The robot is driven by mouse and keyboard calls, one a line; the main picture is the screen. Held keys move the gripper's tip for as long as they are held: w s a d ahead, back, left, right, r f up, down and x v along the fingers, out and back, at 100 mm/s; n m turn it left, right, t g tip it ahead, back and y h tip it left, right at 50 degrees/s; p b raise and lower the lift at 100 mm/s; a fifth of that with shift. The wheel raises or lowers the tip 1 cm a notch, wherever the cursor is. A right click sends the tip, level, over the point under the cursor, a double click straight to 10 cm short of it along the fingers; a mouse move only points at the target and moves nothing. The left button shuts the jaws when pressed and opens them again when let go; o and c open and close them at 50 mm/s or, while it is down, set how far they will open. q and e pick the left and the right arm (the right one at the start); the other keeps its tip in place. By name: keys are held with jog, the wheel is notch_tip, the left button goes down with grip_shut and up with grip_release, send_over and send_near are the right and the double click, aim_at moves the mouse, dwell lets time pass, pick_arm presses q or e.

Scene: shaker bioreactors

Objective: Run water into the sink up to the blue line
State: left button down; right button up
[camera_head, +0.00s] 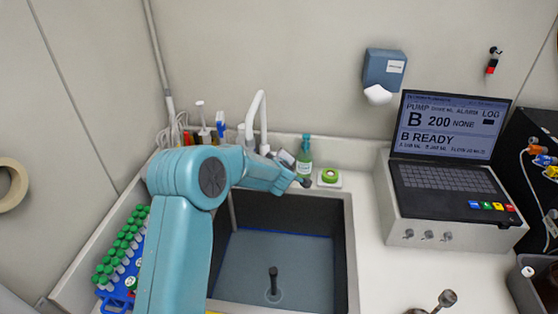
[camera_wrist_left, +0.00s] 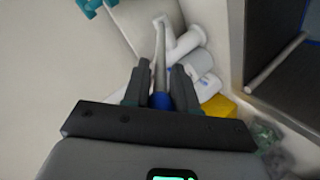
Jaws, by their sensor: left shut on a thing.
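The sink (camera_head: 346,225) is a dark basin with a blue line (camera_head: 275,232) low along its walls. Its lower area looks flat blue-grey; I cannot tell how much of that is water. A dark upright plug or pipe (camera_head: 273,280) stands in it. The white curved tap spout (camera_head: 262,105) rises behind the sink. My left gripper (camera_wrist_left: 160,85) is shut on a slim grey lever (camera_wrist_left: 160,50) with a blue base (camera_wrist_left: 160,101), seen in the left wrist view. In the head view my left arm hides the sink's left side and most of the grip. My right gripper is out of view.
A rack of green-capped tubes (camera_head: 120,250) is at left. A laptop-like pump unit (camera_head: 440,180) stands at right. The counter right of the sink is mostly clear.

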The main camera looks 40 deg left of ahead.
pick_arm(q)
jog(key=c, duration=1.1)
grip_release()
jog(key=shift+w+d, duration=0.15)
jog(key=shift+c, duration=0.2)
jog(key=shift+s+r, duration=0.15)
jog(key=shift+s, duration=0.05)
jog(key=b+v, duration=0.2)
jog(key=v, duration=1.4)
jog(key=shift+d, duration=0.15)
